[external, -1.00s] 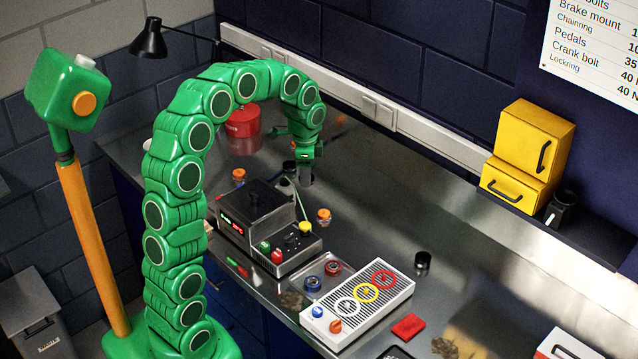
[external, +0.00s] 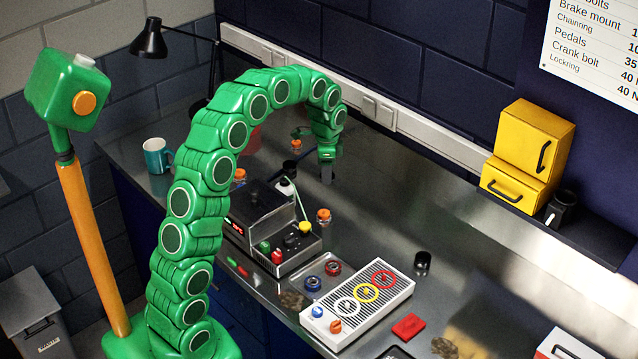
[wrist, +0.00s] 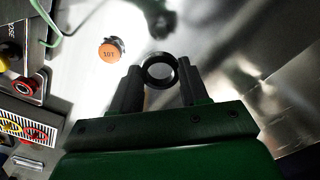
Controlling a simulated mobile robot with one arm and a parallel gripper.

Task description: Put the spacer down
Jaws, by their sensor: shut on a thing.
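The spacer is a black ring (wrist: 158,87), seen in the wrist view between the two dark fingertips of my gripper (wrist: 160,78). My gripper is shut on it, with one finger on each side of the ring. In the external view my gripper (external: 327,175) points down above the metal worktop (external: 370,215), behind the box with dials. The spacer is too small and dark to make out in that view. The worktop shows below the ring in the wrist view.
An orange-capped jar (wrist: 110,50) stands left of the spacer in the wrist view. The worktop right of my gripper is mostly clear.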

